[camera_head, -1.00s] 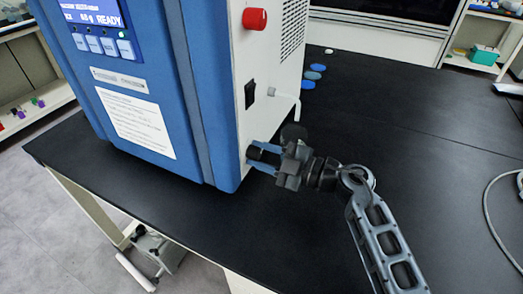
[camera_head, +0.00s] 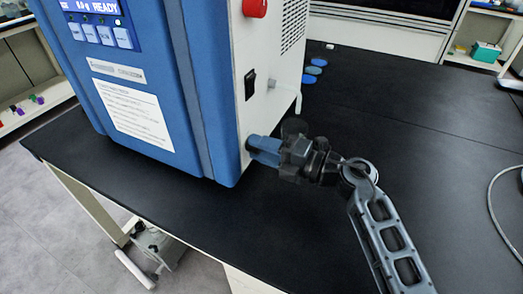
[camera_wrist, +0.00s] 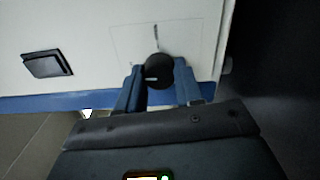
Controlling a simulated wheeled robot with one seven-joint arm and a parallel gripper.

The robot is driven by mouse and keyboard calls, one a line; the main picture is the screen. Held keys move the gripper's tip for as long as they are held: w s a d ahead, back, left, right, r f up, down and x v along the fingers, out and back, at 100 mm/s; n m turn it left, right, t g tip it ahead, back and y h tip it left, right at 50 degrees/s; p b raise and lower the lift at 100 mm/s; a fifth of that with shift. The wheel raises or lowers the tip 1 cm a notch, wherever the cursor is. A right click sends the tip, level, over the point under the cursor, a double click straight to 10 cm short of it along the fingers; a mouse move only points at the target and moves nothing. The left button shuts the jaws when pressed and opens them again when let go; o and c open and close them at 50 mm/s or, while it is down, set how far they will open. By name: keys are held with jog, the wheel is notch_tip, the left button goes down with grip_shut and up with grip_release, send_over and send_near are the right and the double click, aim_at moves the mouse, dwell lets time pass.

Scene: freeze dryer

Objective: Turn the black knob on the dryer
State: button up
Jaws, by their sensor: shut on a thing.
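The black knob (camera_wrist: 159,68) sits on the white side panel of the dryer (camera_head: 160,70), low near the blue front edge. In the wrist view it lies between the two blue fingers of my gripper (camera_wrist: 159,84), one on each side, and a small light mark shows on its face. My gripper (camera_head: 256,148) is shut on the knob. In the head view the fingers reach the panel from the right and hide the knob. My gripper looks rolled, with one finger largely covering the other.
A black rocker switch (camera_head: 250,84) is above the knob, and a red button (camera_head: 255,8) is higher up. A small white fitting (camera_head: 271,84) juts from the panel. The black bench (camera_head: 400,130) is mostly clear to the right.

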jog(key=shift+f+n, duration=0.15)
jog(key=shift+n, duration=0.45)
jog(key=o, duration=1)
jog(key=shift+o, duration=0.2)
jog(key=v, duration=0.8)
jog(key=shift+b, duration=0.35)
jog(key=shift+s, duration=0.1)
